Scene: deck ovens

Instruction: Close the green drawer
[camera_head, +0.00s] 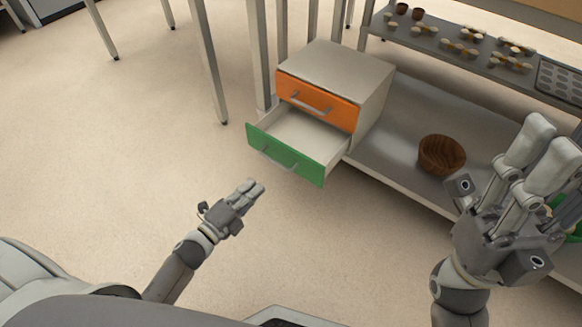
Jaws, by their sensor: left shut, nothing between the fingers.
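The green drawer (284,155) is the lower drawer of a small grey cabinet (338,68). It is pulled out, and its pale inside shows empty where I can see it. A silver handle (278,160) is on its green front. My left gripper (254,188) is shut and empty, in front of the green drawer and apart from it in the picture.
The orange drawer (318,105) above is shut. The cabinet stands on a low metal shelf (390,150) with a brown wooden bowl (441,155). Metal table legs (208,62) stand left of the cabinet. The floor in front is clear.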

